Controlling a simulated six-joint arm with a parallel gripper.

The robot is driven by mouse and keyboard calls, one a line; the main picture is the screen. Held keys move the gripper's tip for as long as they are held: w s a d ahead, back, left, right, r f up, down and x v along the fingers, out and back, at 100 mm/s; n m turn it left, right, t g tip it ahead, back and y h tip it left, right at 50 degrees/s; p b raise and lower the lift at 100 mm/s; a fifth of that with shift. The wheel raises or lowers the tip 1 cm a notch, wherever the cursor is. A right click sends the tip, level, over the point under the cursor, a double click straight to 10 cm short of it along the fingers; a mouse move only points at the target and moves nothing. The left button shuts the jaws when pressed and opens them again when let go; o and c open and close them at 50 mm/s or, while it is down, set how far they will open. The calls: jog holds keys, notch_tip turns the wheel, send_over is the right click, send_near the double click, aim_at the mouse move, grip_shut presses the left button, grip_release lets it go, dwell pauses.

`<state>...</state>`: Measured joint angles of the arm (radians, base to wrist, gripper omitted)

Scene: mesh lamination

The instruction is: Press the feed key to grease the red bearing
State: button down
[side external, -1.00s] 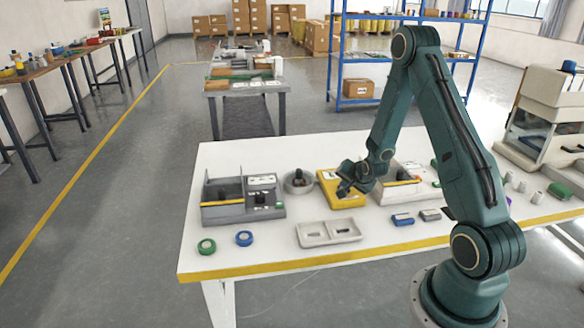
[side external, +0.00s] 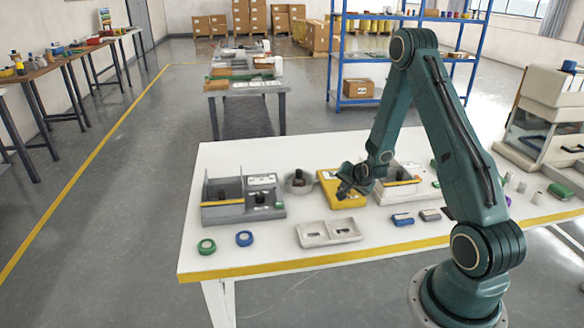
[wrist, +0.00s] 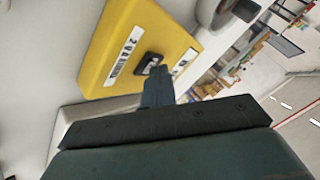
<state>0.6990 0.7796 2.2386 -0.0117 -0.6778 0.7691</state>
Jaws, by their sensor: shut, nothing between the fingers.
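A yellow box (side external: 329,186) sits on the white table, in front of and under my gripper (side external: 344,191). In the wrist view, the yellow box (wrist: 112,48) shows white labels with dark markings and a small dark key (wrist: 149,63) on its top face. My gripper (wrist: 158,84) is shut and empty, its fingertips close to the key; I cannot tell whether they touch it. I cannot make out a red bearing in either view.
A round grey cup (side external: 299,183) is beside the yellow box. A two-pocket tray (side external: 329,232) lies in front. The front left tabletop is mostly clear.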

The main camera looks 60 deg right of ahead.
jog(key=shift+r, duration=0.95)
jog(key=shift+r, duration=0.2)
jog(key=shift+r, duration=2.3)
